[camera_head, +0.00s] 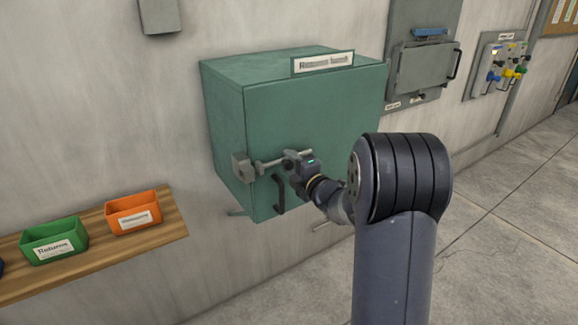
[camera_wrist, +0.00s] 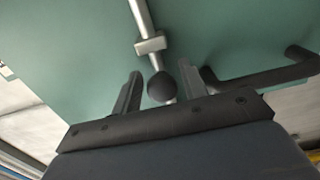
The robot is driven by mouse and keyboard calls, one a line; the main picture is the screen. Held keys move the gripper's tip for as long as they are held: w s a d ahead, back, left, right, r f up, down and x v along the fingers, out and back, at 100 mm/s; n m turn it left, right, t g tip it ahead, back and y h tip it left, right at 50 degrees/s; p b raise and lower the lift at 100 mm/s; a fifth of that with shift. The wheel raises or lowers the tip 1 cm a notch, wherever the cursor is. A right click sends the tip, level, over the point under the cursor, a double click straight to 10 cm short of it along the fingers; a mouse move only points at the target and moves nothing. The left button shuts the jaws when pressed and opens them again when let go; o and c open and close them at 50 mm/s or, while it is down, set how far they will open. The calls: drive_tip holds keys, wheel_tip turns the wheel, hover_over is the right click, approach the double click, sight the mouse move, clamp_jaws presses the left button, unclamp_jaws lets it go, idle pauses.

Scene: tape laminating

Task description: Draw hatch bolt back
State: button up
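The hatch is a green wall cabinet (camera_head: 310,115) with a label plate on its top edge. Its bolt is a light metal rod (camera_head: 268,163) lying across the lower left of the door, with its left end at a grey keeper block (camera_head: 242,167). In the wrist view the rod (camera_wrist: 142,18) runs through a bracket (camera_wrist: 150,45) to a dark round knob (camera_wrist: 162,86). My gripper (camera_wrist: 161,73) is open, with one finger on each side of the knob and gaps visible on both sides. In the head view my gripper (camera_head: 290,162) is at the bolt's right end, partly hiding it.
A black door handle (camera_head: 279,195) sits just below the bolt; it shows right of my fingers in the wrist view (camera_wrist: 262,76). A wooden shelf (camera_head: 95,253) with green (camera_head: 54,240) and orange (camera_head: 134,212) bins is at left. Clear floor lies at right.

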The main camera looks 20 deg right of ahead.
drive_tip(key=shift+o, duration=0.6)
drive_tip(key=shift+a, duration=0.1)
drive_tip(key=shift+s, duration=0.1)
drive_tip(key=shift+s, duration=0.25)
drive_tip(key=b+v, duration=0.2)
drive_tip(key=v, duration=0.8)
